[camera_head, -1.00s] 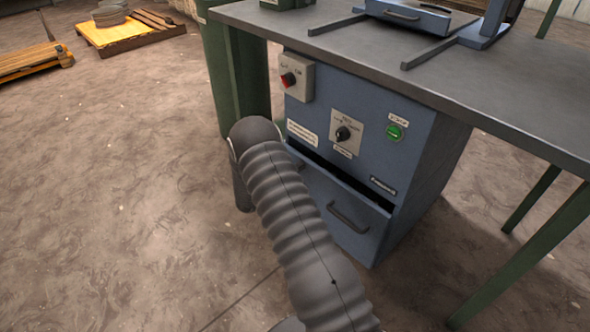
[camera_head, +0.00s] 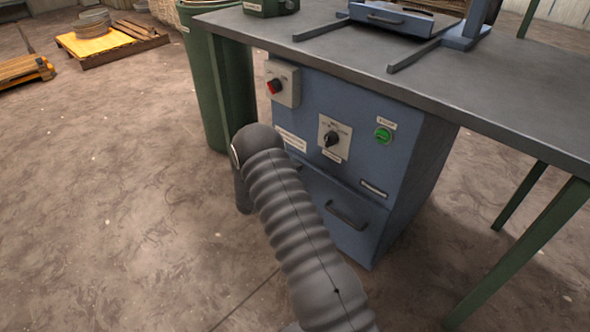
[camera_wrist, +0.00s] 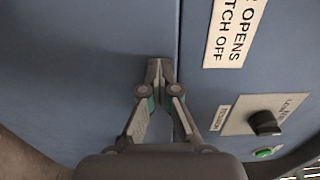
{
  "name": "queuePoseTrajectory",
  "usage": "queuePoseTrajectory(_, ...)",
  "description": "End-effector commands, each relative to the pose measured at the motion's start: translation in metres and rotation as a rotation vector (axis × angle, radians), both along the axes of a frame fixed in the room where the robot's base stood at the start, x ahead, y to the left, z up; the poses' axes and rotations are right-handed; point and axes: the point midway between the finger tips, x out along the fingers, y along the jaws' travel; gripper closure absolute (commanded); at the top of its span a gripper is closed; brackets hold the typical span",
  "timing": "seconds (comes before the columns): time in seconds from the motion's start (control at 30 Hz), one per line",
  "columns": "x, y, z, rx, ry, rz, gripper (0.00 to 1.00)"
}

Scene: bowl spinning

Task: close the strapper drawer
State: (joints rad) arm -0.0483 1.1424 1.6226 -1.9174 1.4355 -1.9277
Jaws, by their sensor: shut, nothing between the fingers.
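The blue strapper drawer (camera_head: 336,190) is the lower front of the blue cabinet under the table. Its front looks flush with the panel above, with only a thin seam between them. Its dark handle (camera_head: 347,215) shows beside my arm. In the wrist view the drawer front (camera_wrist: 85,70) fills the left side. My gripper (camera_wrist: 158,72) is shut and empty, its tips at the drawer front close to the seam; they appear to touch it. In the head view my arm hides the drawer's left part and my gripper.
The panel above carries a red switch (camera_head: 274,87), a black rotary knob (camera_head: 332,139) and a green button (camera_head: 383,135). The grey tabletop (camera_head: 480,110) overhangs the cabinet. Green table legs (camera_head: 520,250) stand at right.

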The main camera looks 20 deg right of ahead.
Motion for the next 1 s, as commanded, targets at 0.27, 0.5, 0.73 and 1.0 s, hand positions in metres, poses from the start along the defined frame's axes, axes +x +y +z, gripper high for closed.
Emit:
queuePoseTrajectory(0.27, -0.007, 0.031, 0.003, -0.001, -0.005, 0.006, 1.0)
queuePoseTrajectory(0.5, -0.028, 0.079, 0.001, -0.002, 0.0, 0.006, 1.0)
queuePoseTrajectory(0.73, -0.045, 0.111, 0.001, -0.003, -0.001, -0.001, 1.0)
queuePoseTrajectory(1.0, -0.052, 0.127, 0.001, -0.002, -0.001, -0.002, 1.0)
